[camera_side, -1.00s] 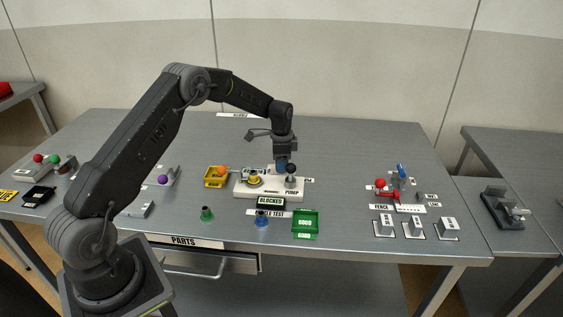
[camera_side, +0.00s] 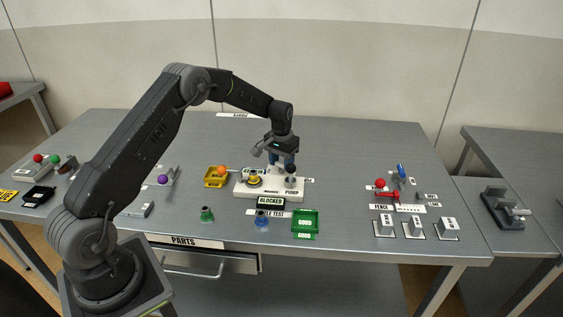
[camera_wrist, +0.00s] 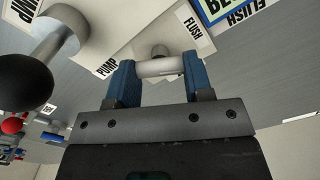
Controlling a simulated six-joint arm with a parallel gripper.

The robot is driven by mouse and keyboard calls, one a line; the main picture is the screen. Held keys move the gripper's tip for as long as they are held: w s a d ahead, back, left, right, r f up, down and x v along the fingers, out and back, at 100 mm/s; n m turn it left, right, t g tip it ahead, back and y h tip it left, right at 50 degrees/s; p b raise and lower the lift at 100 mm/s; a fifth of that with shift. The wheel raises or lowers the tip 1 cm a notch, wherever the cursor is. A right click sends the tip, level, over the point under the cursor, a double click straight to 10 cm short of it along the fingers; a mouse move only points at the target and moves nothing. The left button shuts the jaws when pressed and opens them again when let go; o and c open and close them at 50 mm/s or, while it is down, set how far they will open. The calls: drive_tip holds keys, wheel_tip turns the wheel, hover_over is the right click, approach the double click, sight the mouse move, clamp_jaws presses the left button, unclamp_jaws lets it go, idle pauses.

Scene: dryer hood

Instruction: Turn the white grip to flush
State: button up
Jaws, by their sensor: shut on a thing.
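The white grip (camera_wrist: 160,68) is a short pale bar in the wrist view, with a round grey stub behind it. My gripper (camera_wrist: 155,72) is shut on it, a blue finger at each end. A PUMP label (camera_wrist: 106,66) lies to its left and a FLUSH label (camera_wrist: 194,28) to its upper right. I cannot tell which label the grip points at. In the side view my gripper (camera_side: 282,161) is low over the back of the white base (camera_side: 262,193), and the grip is hidden there.
A black ball-topped lever (camera_wrist: 45,60) stands close to the left of my gripper; it also shows in the side view (camera_side: 291,171). A yellow button (camera_side: 254,180) is on the base's left. A BLOCKED sign (camera_side: 270,203) and a green tray (camera_side: 305,220) are in front.

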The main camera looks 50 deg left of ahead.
drive_tip(key=n, duration=0.5)
drive_tip(key=shift+r+n, duration=0.1)
drive_tip(key=shift+n, duration=0.2)
idle(0.4)
drive_tip(key=o, duration=0.9)
drive_tip(key=shift+r, duration=6.9)
